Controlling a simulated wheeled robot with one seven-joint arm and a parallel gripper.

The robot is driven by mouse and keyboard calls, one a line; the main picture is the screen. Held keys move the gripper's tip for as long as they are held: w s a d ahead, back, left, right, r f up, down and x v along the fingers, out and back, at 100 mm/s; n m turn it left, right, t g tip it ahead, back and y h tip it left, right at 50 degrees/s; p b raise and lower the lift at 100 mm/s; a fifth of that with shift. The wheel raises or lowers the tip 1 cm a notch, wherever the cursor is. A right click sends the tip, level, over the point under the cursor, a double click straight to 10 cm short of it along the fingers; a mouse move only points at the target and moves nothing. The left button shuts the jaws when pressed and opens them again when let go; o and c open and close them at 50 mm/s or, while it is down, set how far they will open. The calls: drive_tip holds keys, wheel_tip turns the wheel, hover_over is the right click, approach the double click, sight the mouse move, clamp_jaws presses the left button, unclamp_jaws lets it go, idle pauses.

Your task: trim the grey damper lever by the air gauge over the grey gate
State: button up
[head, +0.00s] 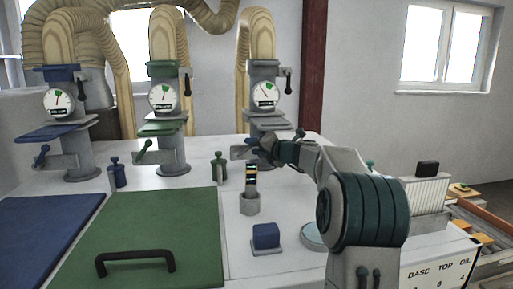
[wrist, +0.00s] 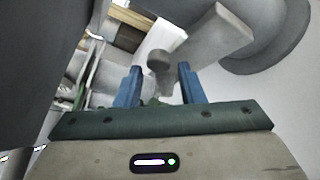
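The grey damper lever (wrist: 158,62) shows in the wrist view as a grey round knob on a short stem. It stands between and beyond my gripper's two blue fingers (wrist: 160,80), with a gap visible on both sides. My gripper is open. In the head view my gripper (head: 256,147) is at the lower front of the right-hand post and hides most of the lever there. The air gauge (head: 265,94) is a white round dial with a dark needle on that post. The grey gate (head: 268,119) is a flat plate below it.
Similar posts with a blue gate (head: 50,132) and a green gate (head: 162,129) stand to the left. A dark handle (head: 289,80) hangs right of the gauge.

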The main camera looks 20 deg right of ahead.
drive_tip(key=b+v, duration=0.3)
drive_tip(key=v, duration=1.1)
drive_tip(key=shift+d, duration=0.3)
drive_tip(key=shift+w+a, duration=0.1)
drive_tip(key=shift+w, duration=0.05)
